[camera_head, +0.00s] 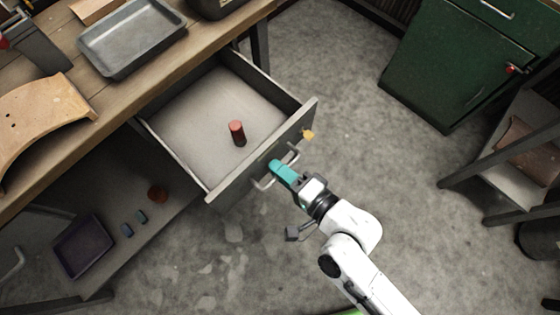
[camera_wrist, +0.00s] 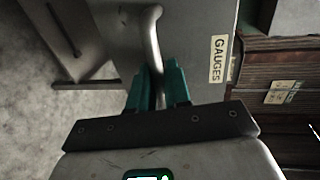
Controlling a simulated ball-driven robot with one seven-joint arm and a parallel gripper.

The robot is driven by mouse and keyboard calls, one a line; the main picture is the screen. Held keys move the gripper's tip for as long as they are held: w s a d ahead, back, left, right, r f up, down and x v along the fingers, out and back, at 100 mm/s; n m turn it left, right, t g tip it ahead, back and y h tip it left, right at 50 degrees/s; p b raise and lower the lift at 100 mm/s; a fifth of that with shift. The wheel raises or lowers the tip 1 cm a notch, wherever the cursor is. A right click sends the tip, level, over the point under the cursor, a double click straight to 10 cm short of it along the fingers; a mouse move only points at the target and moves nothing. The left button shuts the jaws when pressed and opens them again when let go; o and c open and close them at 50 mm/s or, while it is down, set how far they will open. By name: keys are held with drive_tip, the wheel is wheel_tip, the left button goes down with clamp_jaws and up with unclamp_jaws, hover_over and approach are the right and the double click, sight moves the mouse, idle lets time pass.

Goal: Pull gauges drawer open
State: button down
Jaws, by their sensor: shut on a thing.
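The gauges drawer (camera_head: 178,101) is pulled well out from under the workbench in the head view. A label reading GAUGES (camera_wrist: 218,58) is on the drawer front in the wrist view. My gripper (camera_head: 277,168) has teal fingers shut on the handle. The fingers also show around the handle bar in the wrist view (camera_wrist: 158,88).
The wooden workbench (camera_head: 118,88) holds a grey metal tray (camera_head: 130,37) and a curved wooden piece (camera_head: 38,118). A lower shelf (camera_head: 110,262) bears a dark tray and small items. A green cabinet (camera_head: 447,62) stands at upper right. Concrete floor (camera_head: 330,85) is open between.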

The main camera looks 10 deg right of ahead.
drive_tip(key=c, duration=1.3)
unclamp_jaws()
drive_tip(key=shift+s, duration=0.1)
drive_tip(key=b+v, duration=0.1)
drive_tip(key=v, duration=0.9)
drive_tip(key=shift+s+d, duration=0.2)
drive_tip(key=shift+s, duration=0.05)
